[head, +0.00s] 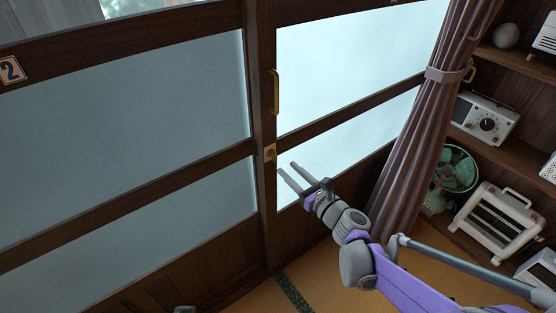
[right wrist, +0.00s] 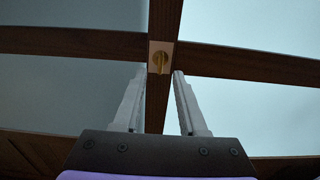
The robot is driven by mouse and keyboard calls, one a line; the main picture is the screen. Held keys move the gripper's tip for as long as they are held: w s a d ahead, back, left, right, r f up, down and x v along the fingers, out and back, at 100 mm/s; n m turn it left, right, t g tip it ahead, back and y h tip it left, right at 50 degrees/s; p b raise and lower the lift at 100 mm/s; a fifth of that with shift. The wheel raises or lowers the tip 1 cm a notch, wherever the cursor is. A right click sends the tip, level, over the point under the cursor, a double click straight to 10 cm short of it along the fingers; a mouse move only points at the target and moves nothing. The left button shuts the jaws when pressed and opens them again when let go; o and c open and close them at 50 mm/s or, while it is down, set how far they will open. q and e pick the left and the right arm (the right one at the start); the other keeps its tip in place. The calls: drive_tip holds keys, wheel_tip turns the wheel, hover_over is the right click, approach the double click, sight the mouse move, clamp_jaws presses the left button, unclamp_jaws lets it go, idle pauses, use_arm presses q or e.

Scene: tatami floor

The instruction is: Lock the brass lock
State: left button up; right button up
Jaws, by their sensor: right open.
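The brass lock (head: 270,152) is a small plate on the dark wooden stile (head: 262,110) between the sliding-door panels, below a brass pull handle (head: 274,92). In the right wrist view the lock (right wrist: 160,58) shows a brass knob on a pale plate, standing about upright, ahead of and between the finger lines. My right gripper (head: 287,173) is open and empty, its two fingers pointing at the door just right of and below the lock; it also shows in the right wrist view (right wrist: 159,85). They appear apart from the lock.
Frosted glass panels (head: 130,100) fill the door on both sides. A tied curtain (head: 425,120) hangs at the right. Shelves there hold a radio (head: 484,121), a green fan (head: 455,170) and a white heater (head: 497,220). Tatami floor (head: 325,285) is partly clear below.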

sight(274, 157)
drive_tip(key=x, duration=0.6)
drive_tip(key=shift+w+b, duration=0.15)
drive_tip(key=shift+b, duration=0.15)
drive_tip(key=shift+a, duration=0.1)
drive_tip(key=shift+c, duration=0.2)
clamp_jaws()
